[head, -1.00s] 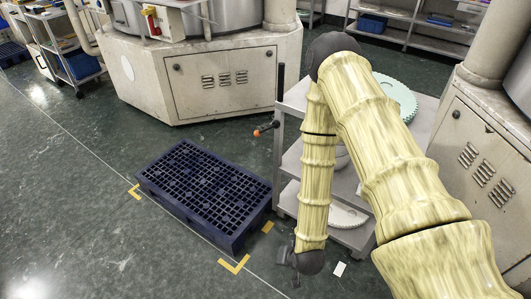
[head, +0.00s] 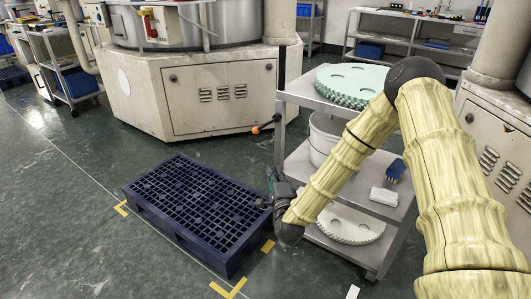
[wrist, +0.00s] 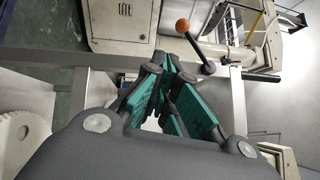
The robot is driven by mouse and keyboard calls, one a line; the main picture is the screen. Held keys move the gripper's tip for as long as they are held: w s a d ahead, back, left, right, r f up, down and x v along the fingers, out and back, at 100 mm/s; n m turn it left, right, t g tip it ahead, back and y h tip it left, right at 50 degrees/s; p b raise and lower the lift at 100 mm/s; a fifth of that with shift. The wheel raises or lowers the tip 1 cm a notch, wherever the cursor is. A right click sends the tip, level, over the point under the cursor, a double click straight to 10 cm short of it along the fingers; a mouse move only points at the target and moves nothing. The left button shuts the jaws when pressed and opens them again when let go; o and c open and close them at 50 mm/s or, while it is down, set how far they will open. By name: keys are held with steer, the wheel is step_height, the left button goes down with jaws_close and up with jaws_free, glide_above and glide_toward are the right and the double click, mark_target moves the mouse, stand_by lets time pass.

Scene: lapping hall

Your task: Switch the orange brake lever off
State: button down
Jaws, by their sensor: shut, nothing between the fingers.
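The brake lever is a thin dark rod with an orange knob (head: 256,130) at its end. In the head view it sticks out to the left from the upper left post of a grey trolley (head: 290,165), with the knob slightly lower than its root. In the wrist view the orange knob (wrist: 182,26) shows just beyond and right of the fingertips. My gripper (head: 268,186) is beside the trolley's left side, below the lever and apart from it. In the wrist view its teal-padded fingers (wrist: 170,65) come together with nothing held.
The trolley carries a pale green toothed disc (head: 350,84), a white bucket (head: 322,140), a blue brush (head: 396,169) and a white packet (head: 384,196). A dark blue pallet (head: 195,210) lies on the floor at left. A beige machine (head: 190,90) stands behind.

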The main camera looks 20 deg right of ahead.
mark_target(264, 125)
steer(key=shift+w+d+r+m+t+h+b, duration=0.4)
steer(key=shift+w+d+r+m+t+h, duration=0.1)
steer(key=shift+d+r+m+h, duration=0.35)
steer(key=shift+w+f, duration=0.1)
steer(key=shift+w, duration=0.05)
steer(key=a+b+x, duration=0.2)
steer(key=b+x, duration=0.2)
steer(key=x, duration=0.8)
steer(key=shift+w+a+r, duration=0.3)
steer(key=shift+w+a, duration=0.15)
steer(key=shift+w, duration=0.05)
